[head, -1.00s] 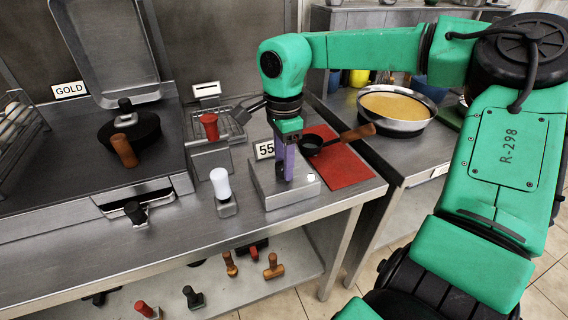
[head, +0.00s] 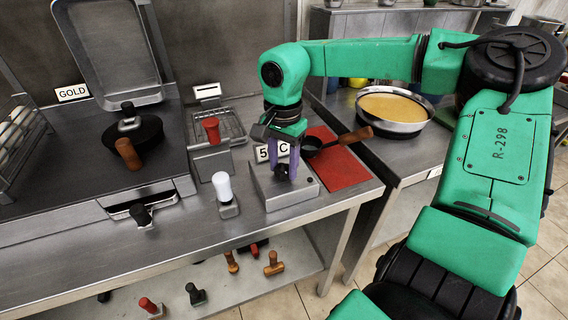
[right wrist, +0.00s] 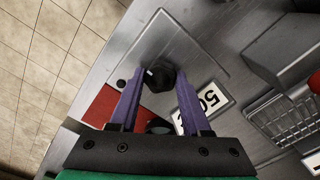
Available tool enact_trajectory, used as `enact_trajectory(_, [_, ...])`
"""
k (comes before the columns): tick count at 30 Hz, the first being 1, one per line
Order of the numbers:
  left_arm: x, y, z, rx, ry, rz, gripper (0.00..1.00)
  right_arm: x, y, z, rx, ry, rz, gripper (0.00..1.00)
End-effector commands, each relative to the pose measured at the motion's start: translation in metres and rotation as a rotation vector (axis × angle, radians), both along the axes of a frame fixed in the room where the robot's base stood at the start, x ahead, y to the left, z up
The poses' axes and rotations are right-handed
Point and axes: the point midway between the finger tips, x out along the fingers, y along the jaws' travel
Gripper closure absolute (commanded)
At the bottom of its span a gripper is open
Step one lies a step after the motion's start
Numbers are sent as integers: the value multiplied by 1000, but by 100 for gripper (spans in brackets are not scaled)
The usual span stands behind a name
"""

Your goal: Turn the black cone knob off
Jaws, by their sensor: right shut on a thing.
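The black cone knob (head: 284,171) stands on top of a small steel box (head: 292,196) at the front edge of the counter. It also shows between the purple fingers in the right wrist view (right wrist: 158,77). My right gripper (head: 285,172) points down over the box, with one finger on each side of the knob, shut on it. The fingers hide part of the knob in the head view. A small dark dot (right wrist: 121,84) is on the box top beside the knob. My left gripper is not in view.
A number label (head: 272,151) stands behind the box, partly hidden by my gripper. A red mat (head: 340,174) with a dark wooden-handled pan (head: 312,143) lies to the right. A white-topped knob (head: 222,186) and a red-topped one (head: 212,129) stand to the left.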

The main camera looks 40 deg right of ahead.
Motion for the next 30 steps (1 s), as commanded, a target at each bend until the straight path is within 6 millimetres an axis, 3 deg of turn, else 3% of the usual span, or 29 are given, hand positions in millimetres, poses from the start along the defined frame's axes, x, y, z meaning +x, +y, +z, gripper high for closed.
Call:
enact_trajectory(3, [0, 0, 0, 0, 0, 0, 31, 0, 0, -1, -2, -1, 0, 100])
enact_trajectory(4, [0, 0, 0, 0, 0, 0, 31, 0, 0, -1, -2, -1, 0, 49])
enact_trajectory(5, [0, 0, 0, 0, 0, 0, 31, 0, 0, -1, -2, -1, 0, 37])
enact_trajectory(6, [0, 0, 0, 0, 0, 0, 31, 0, 0, -1, -1, 0, 0, 33])
enact_trajectory(16, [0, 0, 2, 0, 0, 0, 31, 0, 0, 3, -1, 0, 0, 33])
enact_trajectory(30, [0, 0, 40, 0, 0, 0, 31, 0, 0, 50, 0, -1, 0, 33])
